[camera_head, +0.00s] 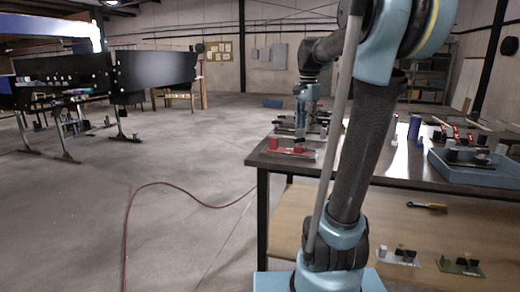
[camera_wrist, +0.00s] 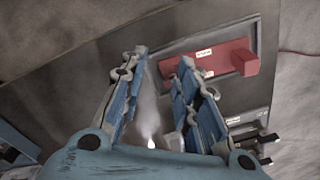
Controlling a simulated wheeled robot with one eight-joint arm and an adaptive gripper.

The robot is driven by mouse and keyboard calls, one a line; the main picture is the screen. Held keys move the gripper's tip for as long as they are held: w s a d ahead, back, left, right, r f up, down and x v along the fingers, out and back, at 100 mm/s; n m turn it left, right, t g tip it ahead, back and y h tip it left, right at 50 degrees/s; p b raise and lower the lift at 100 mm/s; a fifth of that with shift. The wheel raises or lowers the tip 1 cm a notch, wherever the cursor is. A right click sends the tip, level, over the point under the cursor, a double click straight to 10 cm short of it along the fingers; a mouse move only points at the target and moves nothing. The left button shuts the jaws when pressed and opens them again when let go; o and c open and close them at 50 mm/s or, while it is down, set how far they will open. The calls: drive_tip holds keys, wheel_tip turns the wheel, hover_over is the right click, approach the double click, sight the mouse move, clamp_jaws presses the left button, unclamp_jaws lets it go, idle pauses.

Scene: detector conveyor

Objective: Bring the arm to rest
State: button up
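My gripper (camera_wrist: 158,85) is seen from above in the wrist view, with its two blue-padded fingers apart and a bare metal tabletop showing between them. It is open and empty. In the head view my gripper (camera_head: 301,138) hangs low over the left end of the workbench (camera_head: 400,160). The same red part shows in the head view (camera_head: 290,150), below my gripper.
A blue tray (camera_head: 478,175) with several parts stands at the bench's right. A blue cylinder (camera_head: 414,128) stands left of it. A black conveyor (camera_head: 150,72) is at far left. A red hose crosses the open floor.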

drive_tip(key=s+f+n+t, duration=0.1)
drive_tip(key=s+f+n, duration=0.9)
drive_tip(key=s+f, duration=1.4)
drive_tip(key=shift+s+t, duration=0.3)
drive_tip(key=shift+s, duration=0.35)
drive_tip(key=o, duration=0.3)
drive_tip(key=shift+s+f+n, duration=0.15)
drive_tip(key=shift+f+n, duration=0.1)
drive_tip(key=shift+n, duration=0.05)
drive_tip(key=o, duration=0.5)
drive_tip(key=shift+r, duration=0.2)
drive_tip(key=shift+o, duration=0.3)
drive_tip(key=w+r+n+g, duration=0.1)
drive_tip(key=w+r+n, duration=0.1)
drive_tip(key=w+r, duration=1.2)
wheel_tip(320, 180, up, 5)
drive_tip(key=shift+w, duration=0.4)
drive_tip(key=w+r+n+g, duration=0.1)
drive_tip(key=w+r, duration=0.6)
drive_tip(key=w, duration=0.3)
drive_tip(key=w+r+n, duration=0.1)
drive_tip(key=w+r, duration=0.6)
drive_tip(key=w, duration=0.3)
wheel_tip(320, 180, down, 17)
